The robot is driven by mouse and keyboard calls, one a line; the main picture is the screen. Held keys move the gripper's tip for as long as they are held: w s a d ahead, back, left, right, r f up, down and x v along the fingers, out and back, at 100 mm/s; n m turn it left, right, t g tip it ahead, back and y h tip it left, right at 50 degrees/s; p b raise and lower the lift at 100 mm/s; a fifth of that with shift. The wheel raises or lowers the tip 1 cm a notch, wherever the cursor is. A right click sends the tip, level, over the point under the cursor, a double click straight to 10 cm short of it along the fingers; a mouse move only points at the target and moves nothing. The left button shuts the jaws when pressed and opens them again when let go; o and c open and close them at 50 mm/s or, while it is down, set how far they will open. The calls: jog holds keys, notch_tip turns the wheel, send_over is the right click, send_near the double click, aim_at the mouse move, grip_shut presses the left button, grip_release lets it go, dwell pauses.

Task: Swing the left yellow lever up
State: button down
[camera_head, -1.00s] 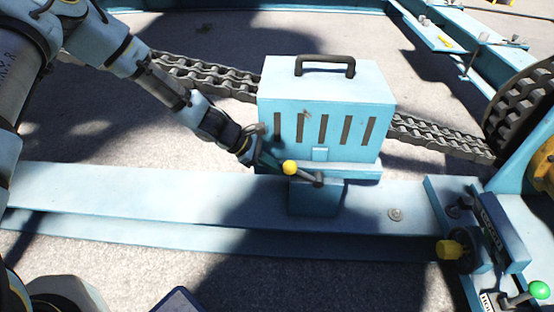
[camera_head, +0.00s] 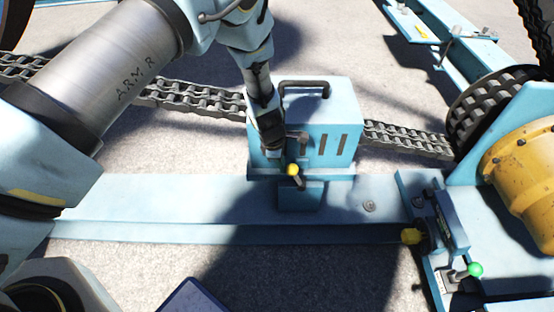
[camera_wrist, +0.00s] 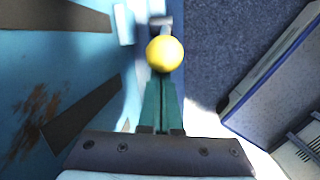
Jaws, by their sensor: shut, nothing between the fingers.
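The yellow-knobbed lever (camera_head: 293,170) stands at the front of the blue slotted box, on a small block below it. Its short dark rod tilts steeply up and slightly left from its pivot. My gripper (camera_head: 284,158) reaches down from above, across the box's left front, to the knob. In the wrist view the green fingers of my gripper (camera_wrist: 160,88) are shut together, with nothing between them. The yellow knob (camera_wrist: 165,54) sits right at their tips, beyond them; whether they touch cannot be told. Part of the rod is hidden behind the knob in the wrist view.
The blue box (camera_head: 340,115) has a dark handle on top and stands on a long blue beam (camera_head: 150,200). A heavy chain (camera_head: 200,98) runs behind it. To the right are a green-knobbed lever (camera_head: 475,270), a yellow knob (camera_head: 411,236) and a yellow motor (camera_head: 525,170).

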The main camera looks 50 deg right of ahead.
aim_at(295, 165)
jog(key=shift+s+d+r+t+y+p, duration=0.3)
jog(key=shift+s+d+r+t+p, duration=0.1)
jog(key=shift+s+r+t+p, duration=0.15)
jog(key=shift+s+d+r+p, duration=0.2)
jog(key=shift+s+d, duration=0.2)
jog(key=shift+s, duration=0.2)
jog(key=shift+s+d+r+p, duration=0.1)
jog(key=shift+s+d+p, duration=0.05)
jog(key=shift+s+d, duration=0.35)
jog(key=shift+s+d+r, duration=0.1)
jog(key=shift+s, duration=0.25)
notch_tip(295, 165, up, 10)
jog(key=w+a+b, duration=0.1)
jog(key=shift+a+r, duration=0.2)
jog(key=shift+a, duration=0.1)
jog(key=shift+w, duration=0.15)
